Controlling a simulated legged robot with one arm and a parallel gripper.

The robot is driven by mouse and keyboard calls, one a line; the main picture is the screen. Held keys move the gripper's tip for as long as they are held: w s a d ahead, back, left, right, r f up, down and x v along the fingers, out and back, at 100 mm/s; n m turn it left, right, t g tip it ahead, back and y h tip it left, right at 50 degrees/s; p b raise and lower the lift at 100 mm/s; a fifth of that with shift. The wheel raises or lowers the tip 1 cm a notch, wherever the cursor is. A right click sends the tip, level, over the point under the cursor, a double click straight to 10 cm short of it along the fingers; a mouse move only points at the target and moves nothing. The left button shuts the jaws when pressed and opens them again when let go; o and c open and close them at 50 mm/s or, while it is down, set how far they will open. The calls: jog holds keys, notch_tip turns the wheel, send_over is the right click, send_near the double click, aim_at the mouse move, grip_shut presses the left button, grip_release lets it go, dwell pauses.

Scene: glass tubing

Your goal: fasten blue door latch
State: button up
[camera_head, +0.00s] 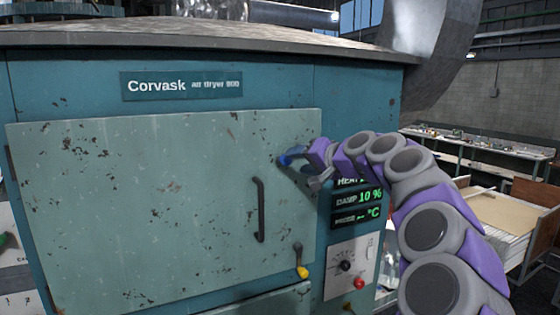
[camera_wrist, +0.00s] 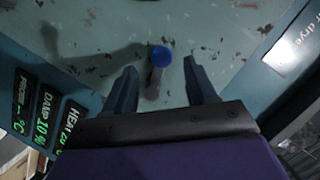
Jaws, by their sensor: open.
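The blue door latch (camera_head: 292,156) is near the upper right corner of the large grey-green dryer door (camera_head: 140,200). In the wrist view its round blue knob (camera_wrist: 161,56) sits on a short grey lever (camera_wrist: 154,82). My gripper (camera_head: 308,167) is at the latch in the head view and hides part of it. In the wrist view my gripper (camera_wrist: 161,77) is open, with one finger on each side of the lever. The fingers look apart from the lever, and the knob lies slightly beyond their tips. The door looks closed against the dryer front.
A dark vertical handle (camera_head: 260,209) is on the door below the latch. A yellow-tipped latch (camera_head: 301,268) is at the door's lower right. A display (camera_head: 358,200) and a panel with a red button (camera_head: 359,283) are right of the door. A drawer cabinet (camera_head: 510,215) stands farther right.

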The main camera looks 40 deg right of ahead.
aim_at(289, 162)
jog(key=x, duration=0.5)
jog(key=a+p+x, duration=0.1)
jog(key=x, duration=0.2)
jog(key=shift+w, duration=0.1)
jog(key=shift+a+r, duration=0.1)
jog(key=shift+a, duration=0.05)
jog(key=shift+w+d, duration=0.1)
jog(key=shift+d, duration=0.75)
jog(key=shift+d+f, duration=0.2)
jog(key=shift+d, duration=0.05)
jog(key=shift+c, duration=1.7)
jog(key=shift+a+r, duration=0.1)
jog(key=shift+a, duration=0.4)
jog(key=c, duration=0.5)
grip_shut()
